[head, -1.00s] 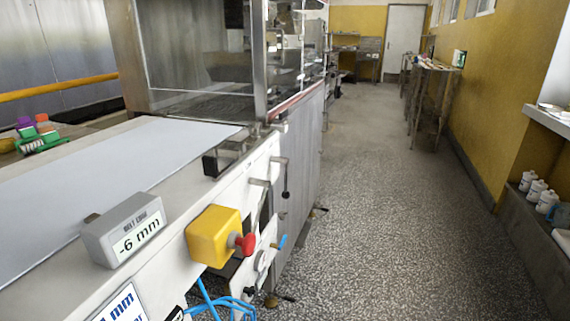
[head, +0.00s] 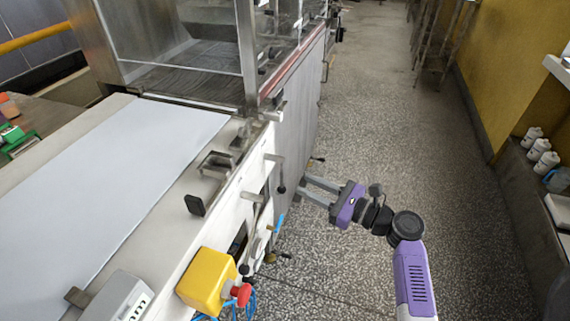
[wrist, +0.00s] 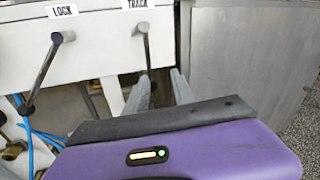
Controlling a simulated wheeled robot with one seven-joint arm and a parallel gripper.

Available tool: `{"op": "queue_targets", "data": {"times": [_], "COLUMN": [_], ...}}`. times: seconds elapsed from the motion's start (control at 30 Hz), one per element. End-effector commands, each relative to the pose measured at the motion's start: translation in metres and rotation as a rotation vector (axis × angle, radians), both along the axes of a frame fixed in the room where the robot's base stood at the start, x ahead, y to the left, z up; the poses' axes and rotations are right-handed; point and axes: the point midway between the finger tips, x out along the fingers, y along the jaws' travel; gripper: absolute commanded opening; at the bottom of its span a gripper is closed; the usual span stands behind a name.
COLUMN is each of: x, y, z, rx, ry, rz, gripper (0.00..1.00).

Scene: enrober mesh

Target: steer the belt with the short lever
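The TRACK lever (wrist: 144,45) hangs from the white side panel in the wrist view and looks the shorter of two; its lower end lies at my left fingertip. In the head view a lever with a dark grip (head: 282,182) hangs down just left of my gripper (head: 302,186). My gripper also shows in the wrist view (wrist: 161,76); its fingers are apart and empty, pointing at the panel, with a small gap to the lever. The LOCK lever (wrist: 48,70) slants down left with a dark knob. The pale belt (head: 120,180) runs along the machine top.
A yellow switch box (head: 205,280) with a red button juts from the panel near my arm. The grey display box (head: 125,300) is cut off, its reading unreadable. Blue hoses (wrist: 40,138) hang below the LOCK lever.

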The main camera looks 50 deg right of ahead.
Motion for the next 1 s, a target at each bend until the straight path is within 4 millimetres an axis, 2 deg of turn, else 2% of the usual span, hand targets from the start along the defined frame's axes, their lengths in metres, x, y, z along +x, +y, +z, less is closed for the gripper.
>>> {"op": "queue_targets", "data": {"times": [0.1,0.27,0.7,1.0], "x": [-0.001,0.005,0.065,0.076], "y": [0.014,0.017,0.025,0.027], "z": [0.004,0.003,0.003,0.003], "rx": [0.115,0.155,0.152,0.151], "ry": [-0.003,0.005,0.005,0.007], "rz": [0.056,0.063,0.060,0.059], "gripper": [0.30,0.30,0.30,0.30]}}
